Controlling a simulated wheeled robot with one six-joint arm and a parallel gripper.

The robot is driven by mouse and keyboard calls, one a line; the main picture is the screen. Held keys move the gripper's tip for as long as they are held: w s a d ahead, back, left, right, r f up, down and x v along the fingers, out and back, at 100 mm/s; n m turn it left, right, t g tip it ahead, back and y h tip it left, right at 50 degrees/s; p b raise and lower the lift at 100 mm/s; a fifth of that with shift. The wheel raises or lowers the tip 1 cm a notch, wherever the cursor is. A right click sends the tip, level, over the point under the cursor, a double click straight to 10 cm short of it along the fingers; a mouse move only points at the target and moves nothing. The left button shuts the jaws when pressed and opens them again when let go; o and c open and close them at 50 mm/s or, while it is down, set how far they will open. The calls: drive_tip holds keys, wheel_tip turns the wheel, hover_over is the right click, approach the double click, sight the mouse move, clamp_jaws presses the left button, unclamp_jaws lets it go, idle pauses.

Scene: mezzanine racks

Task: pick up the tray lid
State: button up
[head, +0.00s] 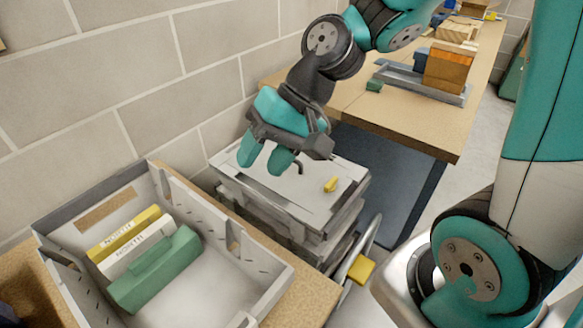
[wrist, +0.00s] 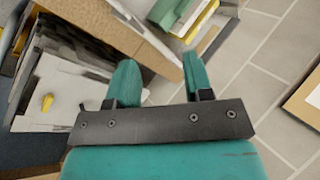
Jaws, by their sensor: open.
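The tray lid (head: 310,203) is a flat pale grey plate on top of a stack of grey trays, beside the bench. A small dark hook-shaped handle (head: 299,167) stands on it. In the wrist view, the lid (wrist: 75,105) lies to the left of my fingers. My gripper (head: 264,158) has teal fingers. It is open and empty, pointing down over the far left part of the lid in the head view. In the wrist view, my gripper (wrist: 160,82) has nothing between its fingertips. My gripper hides part of the lid in the head view.
A small yellow piece (head: 331,184) lies on the lid. A grey crate (head: 262,268) with yellow, white and green items stands at the front left. A wooden bench (head: 400,118) with a tray of orange blocks is behind. A block wall (head: 95,100) is close at left.

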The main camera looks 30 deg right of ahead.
drive_tip(key=w+d+f+m+t+y, duration=0.2)
drive_tip(key=w+d+f+m+t, duration=0.1)
drive_tip(key=w+d+f+m, duration=0.45)
drive_tip(key=w+d+f+m+t+h, duration=0.1)
drive_tip(key=d+f+m+t, duration=0.2)
drive_tip(key=d+m, duration=0.3)
drive_tip(key=w+d+f+m+t+h+b, duration=0.1)
drive_tip(key=w+d+f+m+t, duration=0.1)
drive_tip(key=d+f+m, duration=0.4)
drive_tip(key=w+d+f+m+t+h+b, duration=0.1)
drive_tip(key=d+f+m, duration=0.4)
drive_tip(key=m, duration=0.5)
drive_tip(key=shift+w+d+f+m+t+h, duration=0.1)
drive_tip(key=shift+w+d+m+t+h, duration=0.15)
drive_tip(key=shift+d+t, duration=0.35)
drive_tip(key=shift+w+d+m+t+h, duration=0.1)
drive_tip(key=shift+w+d+t+h, duration=0.2)
drive_tip(key=shift+t, duration=0.5)
drive_tip(key=p, duration=0.2)
hover_over(304, 175)
wheel_tip(304, 175, down, 4)
drive_tip(key=shift+s+f, duration=0.1)
drive_tip(key=shift+f, duration=0.05)
drive_tip(key=shift+p+x, duration=0.75)
drive_tip(key=shift+x, duration=2.25)
drive_tip(key=shift+d, duration=0.1)
clamp_jaws()
